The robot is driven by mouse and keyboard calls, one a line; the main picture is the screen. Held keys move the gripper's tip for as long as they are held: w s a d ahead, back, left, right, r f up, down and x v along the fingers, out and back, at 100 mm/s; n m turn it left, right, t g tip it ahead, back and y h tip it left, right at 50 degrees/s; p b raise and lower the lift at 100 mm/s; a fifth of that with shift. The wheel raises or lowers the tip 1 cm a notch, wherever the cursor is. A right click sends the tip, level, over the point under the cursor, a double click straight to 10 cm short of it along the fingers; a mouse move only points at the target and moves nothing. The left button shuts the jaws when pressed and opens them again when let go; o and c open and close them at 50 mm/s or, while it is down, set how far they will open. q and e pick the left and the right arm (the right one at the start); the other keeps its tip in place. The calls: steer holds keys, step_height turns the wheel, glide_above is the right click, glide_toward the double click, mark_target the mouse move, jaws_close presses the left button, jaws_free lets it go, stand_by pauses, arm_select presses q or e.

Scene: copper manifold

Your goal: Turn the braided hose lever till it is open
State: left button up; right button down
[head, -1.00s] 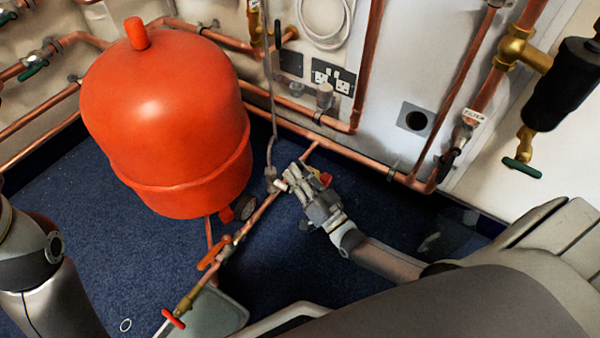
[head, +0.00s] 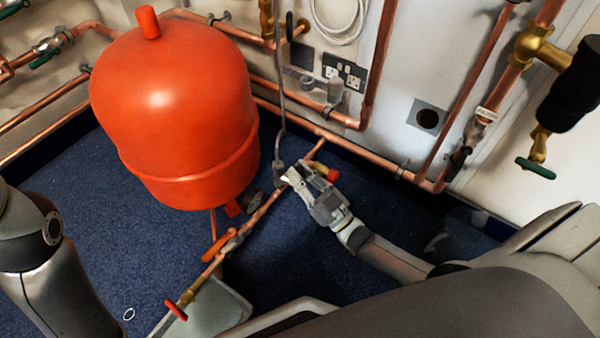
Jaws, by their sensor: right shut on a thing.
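The thin grey braided hose (head: 281,100) hangs from the top of the head view and meets the slanting copper pipe (head: 262,212) beside the red tank. My right gripper (head: 291,177) is at that joint, reaching in from the lower right. Its fingers are shut on the braided hose lever, which they mostly hide, so I cannot tell the lever's angle. A small red part (head: 333,174) shows just behind the gripper. My left arm shows at the left edge, but its gripper is out of view.
The large red tank (head: 180,110) stands close on the left of the hose. An orange lever (head: 216,248) and a red lever (head: 176,310) sit lower on the slanting pipe, above a grey tray (head: 228,304). Copper pipes run along the wall behind.

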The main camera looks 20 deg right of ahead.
steer(key=shift+s+a+f, duration=0.1)
steer(key=shift+f, duration=0.05)
steer(key=c, duration=1.5)
jaws_free()
steer(key=shift+c, duration=0.2)
steer(key=shift+o, duration=0.8)
steer(key=v, duration=1.2)
